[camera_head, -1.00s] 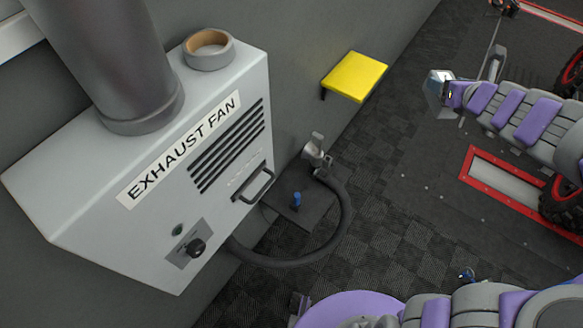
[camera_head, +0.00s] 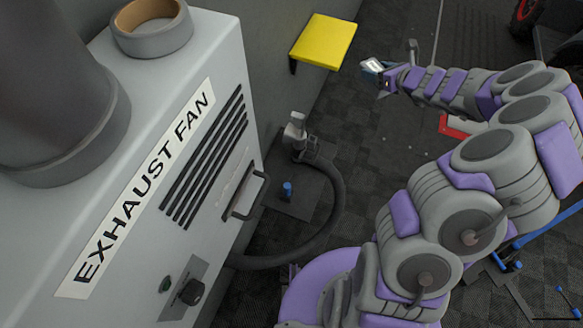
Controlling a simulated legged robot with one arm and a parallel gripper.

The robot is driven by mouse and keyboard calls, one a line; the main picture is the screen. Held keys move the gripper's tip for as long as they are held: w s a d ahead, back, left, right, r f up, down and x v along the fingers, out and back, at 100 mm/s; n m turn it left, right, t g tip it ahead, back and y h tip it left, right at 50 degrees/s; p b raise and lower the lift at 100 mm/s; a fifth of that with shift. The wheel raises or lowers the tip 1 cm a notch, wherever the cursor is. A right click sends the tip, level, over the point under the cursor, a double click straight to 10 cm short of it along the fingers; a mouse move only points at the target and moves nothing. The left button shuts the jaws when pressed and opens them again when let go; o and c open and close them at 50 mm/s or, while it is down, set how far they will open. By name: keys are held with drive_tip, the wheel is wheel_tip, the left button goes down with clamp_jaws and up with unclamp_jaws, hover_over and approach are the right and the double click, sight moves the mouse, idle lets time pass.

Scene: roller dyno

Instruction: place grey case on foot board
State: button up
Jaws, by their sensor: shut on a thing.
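My gripper (camera_head: 383,76) is shut on a small grey case (camera_head: 371,67) with a pale face, just right of the yellow wall shelf. The case is held in the air and is partly hidden by the gripper. A dark flat board (camera_head: 302,207) lies on the floor below the fan box, with a small blue peg and a grey nozzle stand on it. I take it for the foot board, but cannot be sure. The gripper and case are above and to the right of this board, apart from it.
The exhaust fan box (camera_head: 150,160) with a handle (camera_head: 245,197) fills the left. A tan-lined grey ring (camera_head: 152,25) sits on top of it. The yellow shelf (camera_head: 323,41) juts from the wall. A dark hose (camera_head: 335,195) curves over the floor. A blue frame (camera_head: 545,228) stands at right.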

drive_tip(key=shift+n+g+y, duration=0.3)
drive_tip(key=shift+n+y, duration=0.1)
drive_tip(key=shift+y, duration=0.1)
drive_tip(key=d+f, duration=0.1)
drive_tip(key=f, duration=0.3)
drive_tip(key=d+f, duration=0.1)
drive_tip(key=f, duration=0.2)
drive_tip(key=shift+w+d, duration=0.2)
drive_tip(key=shift+d, duration=0.15)
wheel_tip(320, 180, down, 6)
drive_tip(key=n+b, duration=0.1)
drive_tip(key=n+g+y+b, duration=0.4)
drive_tip(key=n+g, duration=0.2)
approach(301, 186)
drive_tip(key=d+r, duration=0.6)
drive_tip(key=w+a+b, duration=0.1)
drive_tip(key=a, duration=0.3)
drive_tip(key=a+f+b, duration=0.1)
drive_tip(key=a, duration=0.4)
drive_tip(key=w+a+b, duration=0.1)
drive_tip(key=a, duration=0.3)
drive_tip(key=shift+w+a+f, duration=0.15)
drive_tip(key=shift+w+a, duration=0.1)
drive_tip(key=shift+w, duration=0.15)
wheel_tip(301, 186, down, 4)
drive_tip(key=shift+r+b, duration=0.2)
drive_tip(key=shift+b, duration=0.6)
drive_tip(key=shift+a, duration=0.3)
